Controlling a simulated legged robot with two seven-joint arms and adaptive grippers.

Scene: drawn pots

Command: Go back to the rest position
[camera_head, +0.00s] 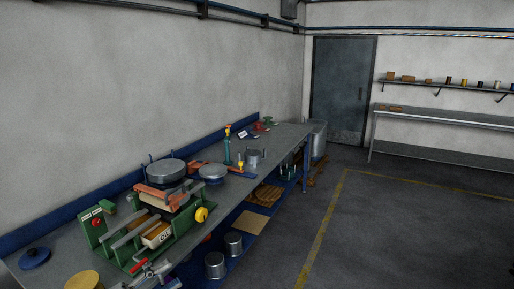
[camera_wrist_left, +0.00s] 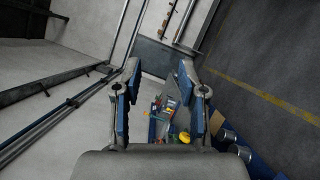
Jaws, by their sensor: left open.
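My left gripper (camera_wrist_left: 160,98) shows in the left wrist view, its two blue-padded fingers spread apart with nothing held between them. The bench is seen far beyond the fingers, so the gripper is well clear of it. I cannot make out either gripper in the head view, and the right one shows in no view. In the head view a wide grey pot (camera_head: 166,171) stands on the long workbench (camera_head: 285,139). A shallower grey pot (camera_head: 212,172) and a small pot (camera_head: 254,158) stand farther along.
A green fixture (camera_head: 160,240) with a yellow knob stands at the near end of the bench, beside a blue round lid (camera_head: 35,257). Metal pots (camera_head: 215,265) sit on the lower shelf. The floor (camera_head: 400,230) to the right is clear.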

